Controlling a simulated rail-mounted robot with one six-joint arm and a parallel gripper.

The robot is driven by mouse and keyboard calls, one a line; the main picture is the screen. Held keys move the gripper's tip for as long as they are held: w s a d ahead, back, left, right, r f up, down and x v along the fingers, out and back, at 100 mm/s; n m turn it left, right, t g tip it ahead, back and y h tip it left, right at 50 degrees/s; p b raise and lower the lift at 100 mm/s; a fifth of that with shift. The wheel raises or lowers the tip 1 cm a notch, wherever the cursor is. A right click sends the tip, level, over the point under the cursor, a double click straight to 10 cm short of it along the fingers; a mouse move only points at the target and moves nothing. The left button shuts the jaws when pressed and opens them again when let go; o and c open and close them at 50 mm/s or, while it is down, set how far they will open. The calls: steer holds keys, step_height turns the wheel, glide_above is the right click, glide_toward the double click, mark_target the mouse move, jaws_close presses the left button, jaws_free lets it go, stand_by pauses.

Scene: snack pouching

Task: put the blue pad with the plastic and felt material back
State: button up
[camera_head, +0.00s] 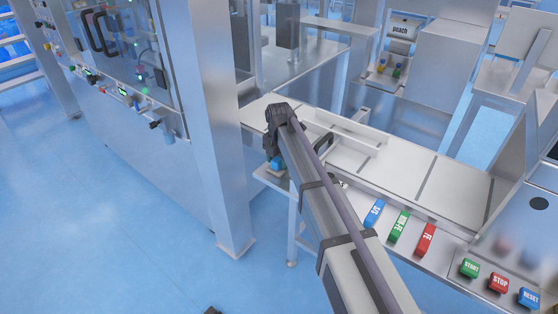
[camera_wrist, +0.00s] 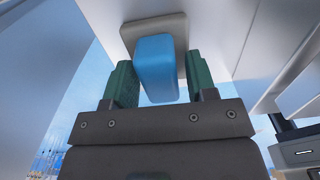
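The blue pad (camera_wrist: 156,68) is a rounded blue block on a grey backing plate (camera_wrist: 128,34) in the wrist view. I cannot make out which layer is plastic and which is felt. My gripper (camera_wrist: 161,72) has its two green fingers on either side of the blue block. The left finger looks close against it, and a thin gap seems to show on the right. Whether the fingers grip it is unclear. In the head view a small blue patch (camera_head: 277,163) shows just under my gripper (camera_head: 276,155), whose fingers are mostly hidden there.
A steel post (camera_head: 218,120) stands close on the left.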

steer(key=shift+o, duration=0.4)
step_height(320, 180, up, 12)
steer(key=p, duration=1.2)
steer(key=shift+r, duration=0.2)
steer(key=shift+s+d, duration=0.1)
steer(key=s+d+m, duration=1)
steer(key=s+m, duration=0.3)
steer(key=m, duration=0.1)
steer(key=s+d+m, duration=1)
steer(key=s+m, duration=0.4)
steer(key=m, duration=0.1)
steer(key=shift+d, duration=0.4)
